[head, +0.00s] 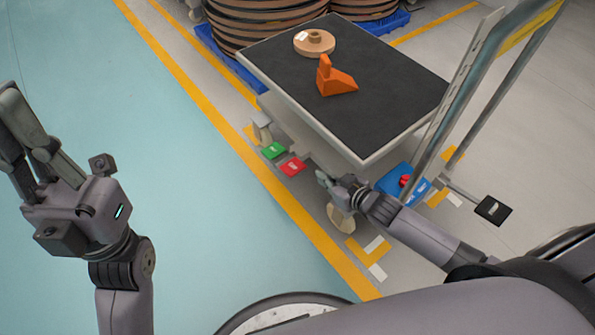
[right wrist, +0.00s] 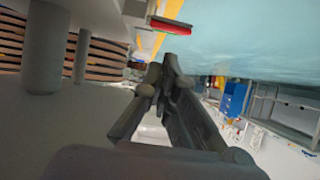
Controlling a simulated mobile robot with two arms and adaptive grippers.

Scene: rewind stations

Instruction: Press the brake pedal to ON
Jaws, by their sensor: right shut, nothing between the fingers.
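A cart (head: 350,105) with a dark top has a green pedal (head: 273,151) and a red pedal (head: 292,166) low on its near left side. Their lettering is too small to read. The red pedal also shows in the right wrist view (right wrist: 170,26), beyond the fingertips. My right gripper (head: 322,178) is shut and empty beside the cart's lower edge, just right of the red pedal and apart from it. Its fingers show in the right wrist view (right wrist: 165,75). My left gripper (head: 14,105) is over the teal floor, far from the cart; its opening is unclear.
An orange block (head: 333,80) and a round wooden spool (head: 314,42) sit on the cart top. A cart caster (head: 341,218) is near my right gripper. A metal handle frame (head: 470,85) rises at right. Stacked reels (head: 265,25) stand behind. The teal floor at left is clear.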

